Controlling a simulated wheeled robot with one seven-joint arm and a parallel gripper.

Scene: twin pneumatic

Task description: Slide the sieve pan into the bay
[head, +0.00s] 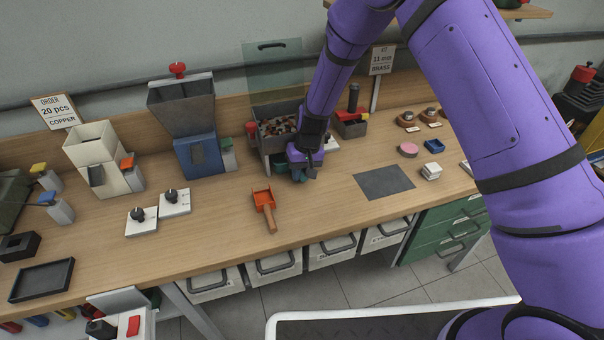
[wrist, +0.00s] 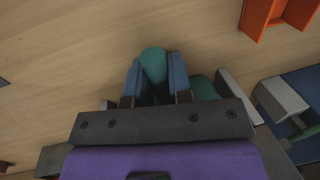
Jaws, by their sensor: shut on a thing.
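My gripper (head: 303,174) is low over the bench in front of the bin of mixed small parts. In the wrist view its two blue fingers (wrist: 158,75) are shut on a rounded teal-green handle (wrist: 153,62), which I take to be the sieve pan's. Another green part (wrist: 204,88) shows just right of the fingers, partly hidden by the gripper body. In the head view a bit of teal shows at the fingertips. My gripper and forearm hide most of the pan and the bay under the parts bin (head: 263,137), so I cannot tell how far the pan is in.
An orange scoop (head: 263,197) with a wooden handle lies in front of my gripper. A blue hopper machine (head: 197,155) stands to the left. A dark grey mat (head: 384,182) lies to the right. A clear panel (head: 272,62) rises behind the parts bin.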

